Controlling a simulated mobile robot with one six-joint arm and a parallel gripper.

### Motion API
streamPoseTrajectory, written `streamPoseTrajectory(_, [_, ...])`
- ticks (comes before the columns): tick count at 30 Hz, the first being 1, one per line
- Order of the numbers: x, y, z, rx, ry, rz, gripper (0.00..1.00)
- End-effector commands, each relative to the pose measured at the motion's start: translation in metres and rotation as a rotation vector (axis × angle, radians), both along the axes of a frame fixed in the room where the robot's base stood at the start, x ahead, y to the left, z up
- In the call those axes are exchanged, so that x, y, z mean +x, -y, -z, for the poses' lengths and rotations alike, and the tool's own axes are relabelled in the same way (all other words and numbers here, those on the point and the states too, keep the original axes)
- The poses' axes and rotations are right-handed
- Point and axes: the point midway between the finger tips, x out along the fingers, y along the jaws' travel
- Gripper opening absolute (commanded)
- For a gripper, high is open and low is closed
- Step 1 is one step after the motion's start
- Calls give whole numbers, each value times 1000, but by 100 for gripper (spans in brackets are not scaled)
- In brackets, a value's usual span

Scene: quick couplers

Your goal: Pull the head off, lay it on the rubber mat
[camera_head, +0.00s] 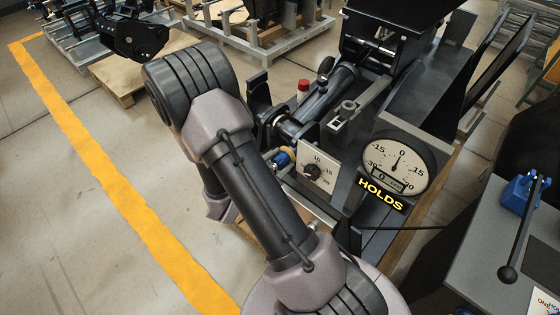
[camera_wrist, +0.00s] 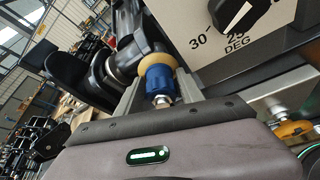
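The blue coupler head (camera_wrist: 160,80) points its metal tip toward my wrist camera, with a tan ring (camera_wrist: 143,62) behind it against the dark pipe end. In the head view the blue head (camera_head: 283,158) shows small at the pipe stand, beside my arm. My gripper (camera_wrist: 160,88) has its grey fingers on both sides of the blue part, flush against it, and looks shut on it. In the head view my own arm hides most of the gripper. A dark flat patch (camera_head: 543,257) on the grey bench at the right looks like the rubber mat.
An angle dial plate (camera_head: 318,172) stands close beside the head. A round gauge (camera_head: 400,165) with a lit "HOLDS" sign (camera_head: 381,194) is right of it. A blue lever tool (camera_head: 520,195) stands on the bench (camera_head: 465,230). Open floor lies left.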

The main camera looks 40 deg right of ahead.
Motion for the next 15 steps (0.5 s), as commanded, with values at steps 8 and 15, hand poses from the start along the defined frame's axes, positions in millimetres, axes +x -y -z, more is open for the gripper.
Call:
streamPoseTrajectory(8, [0,0,0,0,0,0,31])
streamPoseTrajectory(15, [0,0,0,0,0,0,0])
